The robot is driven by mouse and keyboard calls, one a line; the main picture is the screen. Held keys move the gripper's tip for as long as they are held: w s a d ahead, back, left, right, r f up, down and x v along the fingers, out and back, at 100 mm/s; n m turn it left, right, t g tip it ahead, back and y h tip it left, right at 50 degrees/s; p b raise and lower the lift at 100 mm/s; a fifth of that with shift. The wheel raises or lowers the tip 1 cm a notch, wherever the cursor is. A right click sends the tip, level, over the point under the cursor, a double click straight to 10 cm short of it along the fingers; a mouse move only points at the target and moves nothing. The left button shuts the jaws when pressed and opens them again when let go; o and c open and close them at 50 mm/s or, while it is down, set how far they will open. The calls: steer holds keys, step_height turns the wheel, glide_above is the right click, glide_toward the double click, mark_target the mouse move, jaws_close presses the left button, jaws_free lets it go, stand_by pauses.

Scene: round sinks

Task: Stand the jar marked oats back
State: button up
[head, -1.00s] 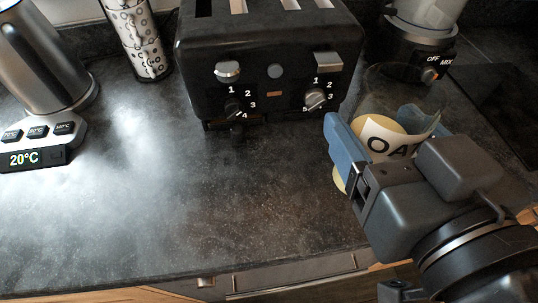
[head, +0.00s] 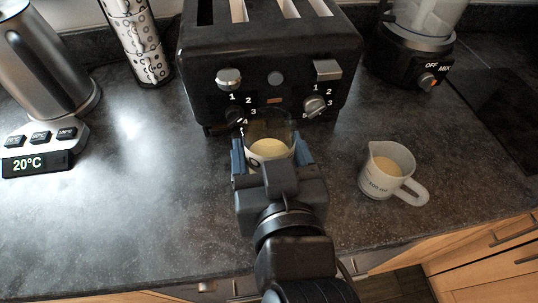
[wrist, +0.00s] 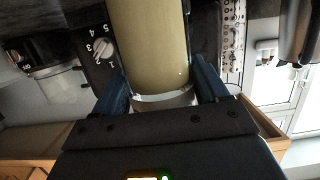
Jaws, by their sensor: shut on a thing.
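My gripper (head: 271,154) is in front of the black toaster and shut on the oats jar. The jar (head: 269,130) is clear glass with pale yellowish contents. In the head view it looks roughly upright between the two blue fingers, and its label is mostly hidden by my gripper. In the wrist view the jar (wrist: 150,45) rises between the fingers, with a strip of white label low down. I cannot tell whether its base touches the counter.
A toaster (head: 270,60) stands close behind the jar. A measuring cup (head: 378,185) with pale contents stands to the right, its handle to the lower right. A kettle (head: 45,60), a patterned canister (head: 137,40) and a blender (head: 412,50) stand around. The left front counter (head: 130,215) is clear.

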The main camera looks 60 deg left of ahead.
steer(key=shift+f, duration=0.95)
steer(key=o, duration=1.4)
steer(key=shift+f, duration=0.15)
steer(key=shift+o, duration=0.2)
